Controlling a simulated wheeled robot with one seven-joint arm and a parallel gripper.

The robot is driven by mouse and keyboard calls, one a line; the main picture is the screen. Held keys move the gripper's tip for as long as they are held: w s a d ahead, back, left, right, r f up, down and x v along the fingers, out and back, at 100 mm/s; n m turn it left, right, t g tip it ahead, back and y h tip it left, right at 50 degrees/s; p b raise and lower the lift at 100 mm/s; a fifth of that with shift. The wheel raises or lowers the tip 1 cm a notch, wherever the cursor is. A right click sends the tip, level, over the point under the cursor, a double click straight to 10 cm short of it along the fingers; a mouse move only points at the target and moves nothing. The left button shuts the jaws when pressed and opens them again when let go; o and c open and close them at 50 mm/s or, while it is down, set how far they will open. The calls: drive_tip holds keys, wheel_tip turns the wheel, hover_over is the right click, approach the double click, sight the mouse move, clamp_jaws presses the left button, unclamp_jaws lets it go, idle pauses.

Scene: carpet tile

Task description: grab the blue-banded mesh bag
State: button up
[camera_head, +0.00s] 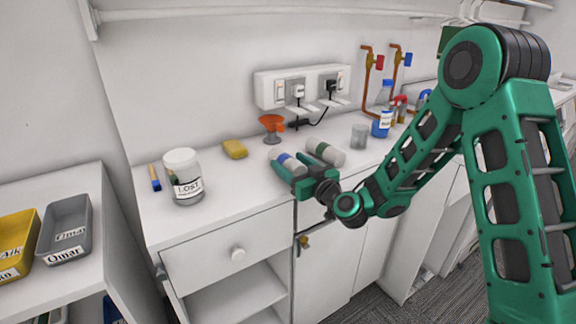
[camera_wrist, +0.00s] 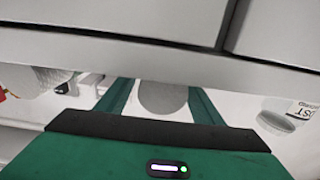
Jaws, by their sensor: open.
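The blue-banded mesh bag (camera_head: 289,162) is a pale roll with a blue band, lying on the white counter. My gripper (camera_head: 285,167) is at the bag, reaching in from the counter's front edge, and partly hides it. In the wrist view my gripper (camera_wrist: 162,92) is open, with a rounded grey end (camera_wrist: 162,99), seemingly of this bag, between its two green fingers. Gaps show beside it, so the fingers do not look closed on it. The blue band cannot be seen in the wrist view.
A similar roll with a green band (camera_head: 325,152) lies close to the right of my gripper. An orange funnel (camera_head: 271,124) and yellow sponge (camera_head: 235,149) are behind. A white-lidded jar (camera_head: 183,178) stands left. A grey cup (camera_head: 359,136) is farther right.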

drive_tip(key=shift+w+a, duration=0.2)
drive_tip(key=shift+w, duration=0.1)
drive_tip(key=c, duration=1.1)
